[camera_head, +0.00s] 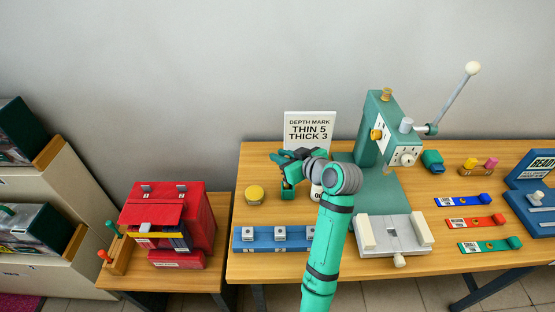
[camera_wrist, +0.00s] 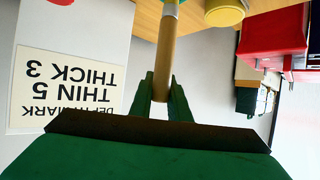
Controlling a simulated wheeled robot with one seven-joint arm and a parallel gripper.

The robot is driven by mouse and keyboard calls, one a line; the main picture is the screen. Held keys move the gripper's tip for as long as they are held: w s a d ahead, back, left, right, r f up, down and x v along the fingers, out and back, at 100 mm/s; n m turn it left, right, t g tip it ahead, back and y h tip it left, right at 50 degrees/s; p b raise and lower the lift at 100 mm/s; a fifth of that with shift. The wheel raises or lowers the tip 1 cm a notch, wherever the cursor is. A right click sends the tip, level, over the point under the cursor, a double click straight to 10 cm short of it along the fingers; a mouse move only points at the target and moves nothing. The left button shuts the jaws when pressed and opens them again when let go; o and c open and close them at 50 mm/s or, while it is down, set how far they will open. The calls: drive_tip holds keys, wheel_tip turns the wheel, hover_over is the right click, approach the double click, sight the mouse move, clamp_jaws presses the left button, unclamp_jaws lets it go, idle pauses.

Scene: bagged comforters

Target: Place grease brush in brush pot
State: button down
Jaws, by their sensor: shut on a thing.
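My gripper (camera_wrist: 162,95) is shut on the tan wooden handle of the grease brush (camera_wrist: 166,50). The handle runs away from the fingers toward a teal part at the top edge of the wrist view. In the head view my gripper (camera_head: 289,160) is above the table's left half, in front of the depth mark sign. A small teal piece (camera_head: 289,191) shows just below it; I cannot tell whether this is the brush pot or the brush's head. The bristles are not visible. A white item with dark lettering (camera_head: 316,192) is partly hidden behind my arm.
A yellow-lidded tin (camera_head: 254,193) stands left of my gripper and shows in the wrist view (camera_wrist: 224,12). The depth mark sign (camera_head: 309,126) stands behind. A blue rack (camera_head: 247,238) lies in front. A green press (camera_head: 378,125) stands right. A red box (camera_head: 172,215) is far left.

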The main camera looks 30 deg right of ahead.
drive_tip(key=shift+s+d+f, duration=0.1)
drive_tip(key=shift+s+f, duration=0.1)
drive_tip(key=shift+f, duration=0.95)
drive_tip(key=c, duration=1.7)
unclamp_jaws()
drive_tip(key=shift+o, duration=0.2)
drive_tip(key=shift+s+d, duration=0.1)
drive_tip(key=shift+d, duration=0.05)
drive_tip(key=v, duration=1.2)
